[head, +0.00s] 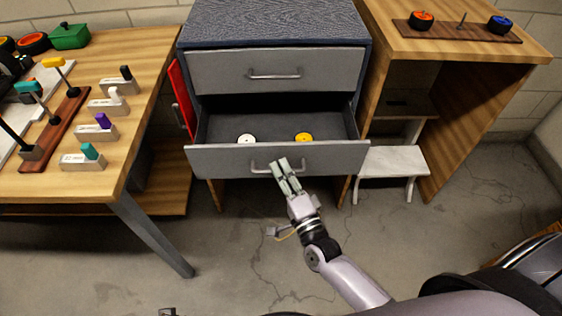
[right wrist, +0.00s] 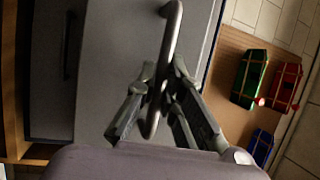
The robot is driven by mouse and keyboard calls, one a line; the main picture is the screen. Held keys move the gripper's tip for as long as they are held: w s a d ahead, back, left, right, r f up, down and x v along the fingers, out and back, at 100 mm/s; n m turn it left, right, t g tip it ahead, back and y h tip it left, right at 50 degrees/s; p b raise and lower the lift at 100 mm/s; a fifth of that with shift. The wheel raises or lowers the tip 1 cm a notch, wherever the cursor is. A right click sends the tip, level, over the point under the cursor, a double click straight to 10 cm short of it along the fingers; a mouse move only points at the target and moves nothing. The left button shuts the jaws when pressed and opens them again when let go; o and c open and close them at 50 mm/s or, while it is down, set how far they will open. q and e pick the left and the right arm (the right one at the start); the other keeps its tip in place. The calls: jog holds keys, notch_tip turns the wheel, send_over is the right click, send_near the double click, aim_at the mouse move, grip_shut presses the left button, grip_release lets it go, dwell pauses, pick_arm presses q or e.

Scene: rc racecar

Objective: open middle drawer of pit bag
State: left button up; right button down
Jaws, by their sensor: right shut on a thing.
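The pit bag is a grey cabinet with a dark blue textured top (head: 275,22). Its upper drawer (head: 225,72) is closed. The middle drawer (head: 215,160) stands pulled out, with a white disc (head: 246,139) and a yellow disc (head: 303,138) inside. My right gripper (head: 280,165) is at the middle drawer's front, shut on its bar handle (head: 258,166). In the right wrist view the handle (right wrist: 173,35) passes between the fingers of my right gripper (right wrist: 160,92).
A wooden workbench (head: 140,75) with tools and small labelled stands is on the left. A wooden table (head: 520,50) with a wheel rack (head: 455,30) is on the right, with a white step stool (head: 395,160) beneath it. Green (right wrist: 250,78) and red boxes (right wrist: 286,85) lie below the drawer.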

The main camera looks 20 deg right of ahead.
jog(key=shift+f, duration=0.1)
jog(key=c, duration=1.7)
grip_release()
jog(key=shift+s, duration=0.1)
jog(key=v, duration=1.2)
jog(key=shift+f, duration=0.1)
